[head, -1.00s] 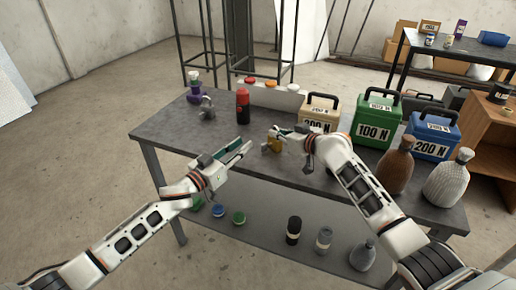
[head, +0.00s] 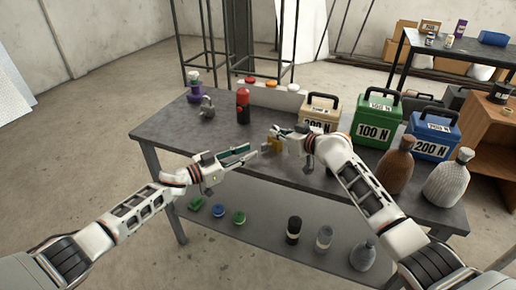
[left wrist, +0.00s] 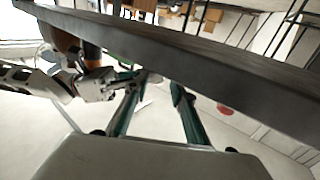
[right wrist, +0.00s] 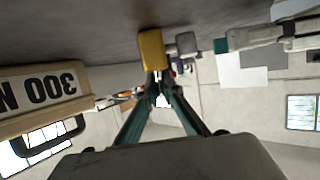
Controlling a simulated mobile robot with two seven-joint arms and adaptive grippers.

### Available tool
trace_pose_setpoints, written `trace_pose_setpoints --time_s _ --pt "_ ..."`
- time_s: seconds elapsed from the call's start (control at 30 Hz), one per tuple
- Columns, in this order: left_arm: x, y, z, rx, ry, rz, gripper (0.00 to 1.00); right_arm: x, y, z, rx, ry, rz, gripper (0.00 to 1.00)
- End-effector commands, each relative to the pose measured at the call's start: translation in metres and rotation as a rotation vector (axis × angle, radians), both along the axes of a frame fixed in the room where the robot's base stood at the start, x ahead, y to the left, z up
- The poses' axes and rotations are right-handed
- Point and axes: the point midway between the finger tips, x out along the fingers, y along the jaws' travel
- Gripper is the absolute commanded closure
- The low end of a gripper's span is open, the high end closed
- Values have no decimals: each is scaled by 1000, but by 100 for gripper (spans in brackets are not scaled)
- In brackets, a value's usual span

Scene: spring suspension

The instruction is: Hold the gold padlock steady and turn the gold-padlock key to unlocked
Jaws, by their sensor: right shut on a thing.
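The gold padlock (head: 274,149) is at the front edge of the grey workbench, partly covered by my right gripper (head: 275,133). In the right wrist view the padlock (right wrist: 152,50) shows as a gold block at the fingertips of my right gripper (right wrist: 158,80), which is shut on it. My left gripper (head: 253,151) is just left of the padlock, close to it, with its fingers pointing at it. In the left wrist view the left gripper (left wrist: 163,85) has its fingers apart with nothing between them. I cannot make out the key in any view.
On the workbench (head: 170,126) stand a red-and-black bottle (head: 243,106), a grey padlock (head: 207,107), a beige 300 N box (right wrist: 40,95), a green 100 N box (head: 375,122) and a blue 200 N box (head: 433,135). Jars stand on the lower shelf.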

Motion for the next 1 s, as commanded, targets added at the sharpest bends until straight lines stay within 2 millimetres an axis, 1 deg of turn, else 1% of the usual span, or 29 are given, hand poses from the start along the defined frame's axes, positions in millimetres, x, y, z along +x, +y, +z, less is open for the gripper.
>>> trace_pose_setpoints --time_s 0.03,0.1,0.3,0.43,0.73,0.77,0.8,0.83,0.87,1.0 --pt "7 -8 1 -2 0 0 75 0 -1 -3 -3 4 -1 100" --pt "14 -18 1 -2 0 0 75 0 -1 -3 -3 4 -1 100" --pt "26 -32 0 -1 -1 2 75 0 -1 -3 -3 4 -1 100" --pt "29 -37 0 -1 1 2 75 0 -1 -3 -3 4 -1 100" --pt "30 -38 0 0 0 2 75 0 -1 -3 -3 4 -1 100" --pt "30 -38 0 0 0 2 78 0 -1 -3 -3 4 -1 100" --pt "30 -38 0 0 0 2 88 0 -1 -3 -3 4 -1 100" --pt "30 -38 0 0 0 2 96 0 -1 -3 -3 4 -1 100" --pt "30 -38 0 0 0 2 100 0 -1 -3 -3 4 -1 100" --pt "30 -38 0 0 0 2 100 0 -1 -3 -3 4 -1 100"
